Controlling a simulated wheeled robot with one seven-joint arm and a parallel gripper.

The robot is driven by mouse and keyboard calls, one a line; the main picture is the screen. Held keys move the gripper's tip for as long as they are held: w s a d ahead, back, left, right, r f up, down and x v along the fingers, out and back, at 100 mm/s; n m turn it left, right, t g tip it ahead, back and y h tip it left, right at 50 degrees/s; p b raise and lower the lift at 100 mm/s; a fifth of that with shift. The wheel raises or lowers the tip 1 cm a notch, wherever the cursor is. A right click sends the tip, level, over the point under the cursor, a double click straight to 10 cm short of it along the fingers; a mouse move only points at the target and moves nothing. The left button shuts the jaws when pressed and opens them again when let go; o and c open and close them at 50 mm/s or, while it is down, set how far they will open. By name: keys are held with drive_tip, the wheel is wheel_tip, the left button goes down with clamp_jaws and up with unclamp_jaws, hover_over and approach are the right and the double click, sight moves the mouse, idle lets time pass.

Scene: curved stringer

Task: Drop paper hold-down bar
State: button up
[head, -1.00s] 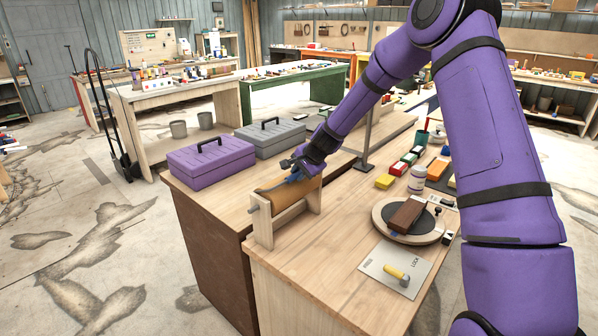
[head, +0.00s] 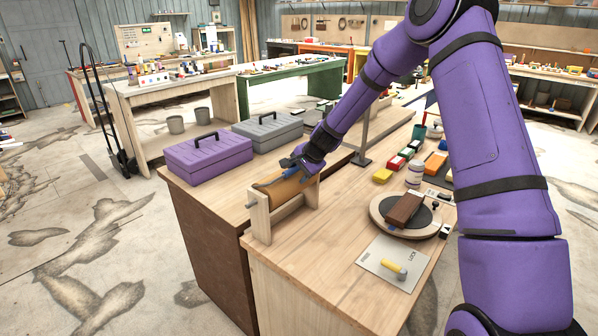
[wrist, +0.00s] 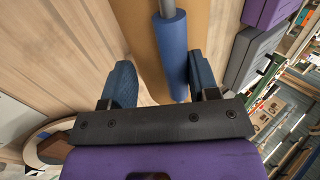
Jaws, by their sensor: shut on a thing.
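A roll of brown paper (head: 284,188) lies in a wooden stand (head: 259,220) on the near bench. The hold-down bar is a thin grey rod with a thick blue sleeve (wrist: 171,50), seen in the wrist view along the top of the roll. My gripper (head: 291,166) is at the roll's upper side in the head view. In the wrist view its two blue fingers (wrist: 163,80) lie on either side of the blue sleeve, and the gripper is shut on the bar. The sleeve looks closer to the right finger. Where the fingers touch it is hidden.
A purple toolbox (head: 208,158) and a grey toolbox (head: 267,132) stand behind the roll. A round turntable (head: 385,222) with a brown block and a plate with a yellow handle (head: 395,268) lie to the right.

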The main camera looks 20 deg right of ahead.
drive_tip(key=shift+s+d+r, duration=0.2)
drive_tip(key=shift+s+r, duration=0.05)
drive_tip(key=shift+r, duration=0.3)
drive_tip(key=v, duration=0.9)
drive_tip(key=shift+s+r, duration=0.2)
drive_tip(key=shift+r, duration=0.1)
drive_tip(key=s+a+r+n+h, duration=0.1)
drive_tip(key=s+a+r+n, duration=0.15)
drive_tip(key=s+r, duration=0.6)
drive_tip(key=s+a+r+n+h, duration=0.1)
drive_tip(key=s+r+n, duration=0.3)
drive_tip(key=s+r, duration=0.45)
drive_tip(key=s+d+r+n, duration=0.1)
drive_tip(key=s+n, duration=0.1)
drive_tip(key=s, duration=1)
drive_tip(key=s+d+r+n+h, duration=0.1)
drive_tip(key=s+n, duration=0.2)
drive_tip(key=s, duration=1)
drive_tip(key=shift+d+g, duration=0.3)
drive_tip(key=shift+d, duration=0.05)
drive_tip(key=shift+n, duration=0.25)
